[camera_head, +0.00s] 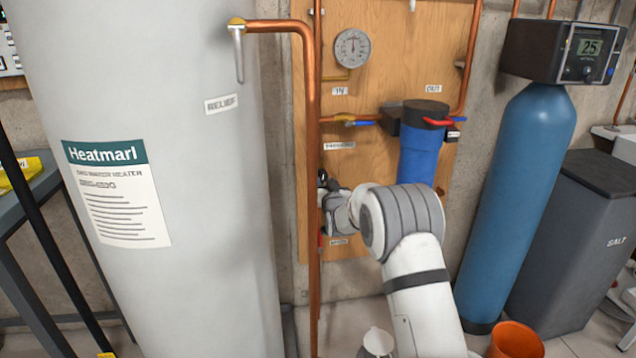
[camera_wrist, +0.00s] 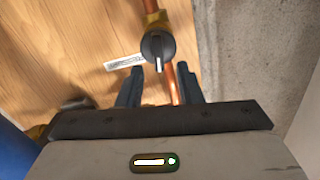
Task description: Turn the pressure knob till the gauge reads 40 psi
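The round pressure gauge (camera_head: 351,47) is high on the wooden panel; its needle points roughly straight up, and its numbers are too small to read. In the wrist view a black knob (camera_wrist: 158,46) with a pale pointer line sits on a brass fitting on a copper pipe. My gripper (camera_wrist: 160,77) is open, its two dark fingers apart on either side of the line to the knob. The knob is just beyond the fingertips, and I see no contact. In the head view my gripper (camera_head: 326,190) is by the pipe, partly hidden by my wrist.
A vertical copper pipe (camera_head: 311,120) runs close to my gripper. The grey water heater (camera_head: 190,200) stands on the left. A blue filter housing (camera_head: 420,150) and a blue tank (camera_head: 525,190) are to the right. An orange bucket (camera_head: 515,341) stands on the floor.

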